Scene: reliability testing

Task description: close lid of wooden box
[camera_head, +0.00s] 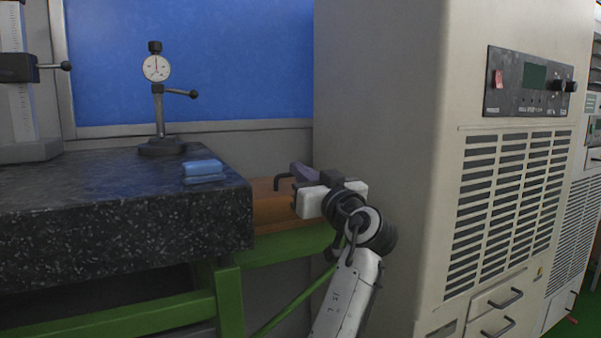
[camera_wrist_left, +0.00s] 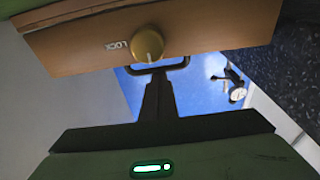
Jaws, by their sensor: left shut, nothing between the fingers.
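The wooden box (camera_head: 272,210) is orange-brown and sits between the dark stone slab and the beige cabinet in the head view. My left gripper (camera_head: 284,181) is at the box's upper right and covers part of it. In the left wrist view, the wooden box (camera_wrist_left: 215,35) spans the top, with a brass knob (camera_wrist_left: 147,44) and an upside-down "LOCK" label. My left gripper (camera_wrist_left: 158,68) is shut and empty, its tips close to the knob; contact is unclear. I cannot tell the lid's position. My right gripper is not in view.
The stone slab (camera_head: 110,225) stands left on a green frame (camera_head: 230,300). It carries a dial gauge stand (camera_head: 158,95) and a blue block (camera_head: 203,169). The tall beige cabinet (camera_head: 390,110) stands close on the right, leaving little room beside my arm.

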